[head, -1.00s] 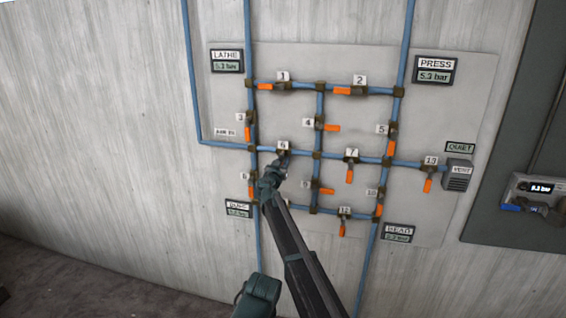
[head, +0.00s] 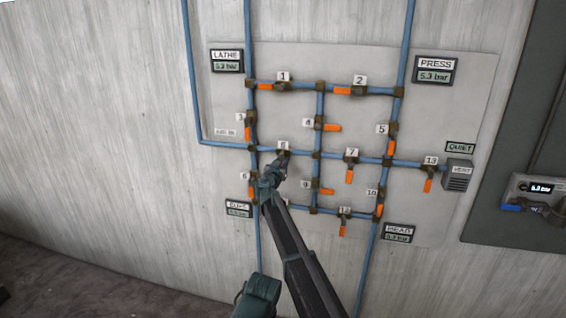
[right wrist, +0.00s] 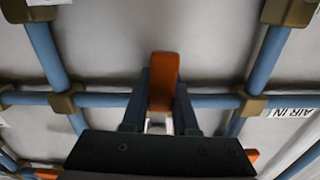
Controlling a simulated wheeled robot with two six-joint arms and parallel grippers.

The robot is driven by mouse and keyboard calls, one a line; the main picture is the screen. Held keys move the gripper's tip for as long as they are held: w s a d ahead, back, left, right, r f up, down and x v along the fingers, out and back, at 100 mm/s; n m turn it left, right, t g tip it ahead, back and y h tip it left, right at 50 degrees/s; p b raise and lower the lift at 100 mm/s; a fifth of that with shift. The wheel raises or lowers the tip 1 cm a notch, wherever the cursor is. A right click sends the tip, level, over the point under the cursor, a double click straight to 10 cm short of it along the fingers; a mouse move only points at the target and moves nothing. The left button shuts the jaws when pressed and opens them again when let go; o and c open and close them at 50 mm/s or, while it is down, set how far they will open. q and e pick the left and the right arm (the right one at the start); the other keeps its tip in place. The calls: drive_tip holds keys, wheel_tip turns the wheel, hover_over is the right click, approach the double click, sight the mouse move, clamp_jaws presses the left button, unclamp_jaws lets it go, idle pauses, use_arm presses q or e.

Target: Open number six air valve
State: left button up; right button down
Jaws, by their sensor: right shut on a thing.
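The number six valve sits on the blue horizontal pipe left of the panel's middle, under its number six plate (head: 283,146) in the head view. My right gripper (head: 281,163) reaches up to it from below and covers its handle there. In the right wrist view, the orange handle (right wrist: 164,75) stands between the two fingers of my right gripper (right wrist: 160,98), which is shut on it. There the handle lies across the line of the blue pipe (right wrist: 212,101). The valve body is mostly hidden.
Several other valves with orange handles surround it, including valve seven (head: 350,175) at right and valve nine (head: 326,191) below right. The DUST gauge (head: 238,209) is lower left, and the PRESS gauge (head: 434,76) upper right. A vent box (head: 458,176) is at right.

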drive_tip(key=shift+a+m, duration=0.3)
drive_tip(key=shift+m, duration=0.7)
drive_tip(key=c, duration=0.7)
unclamp_jaws()
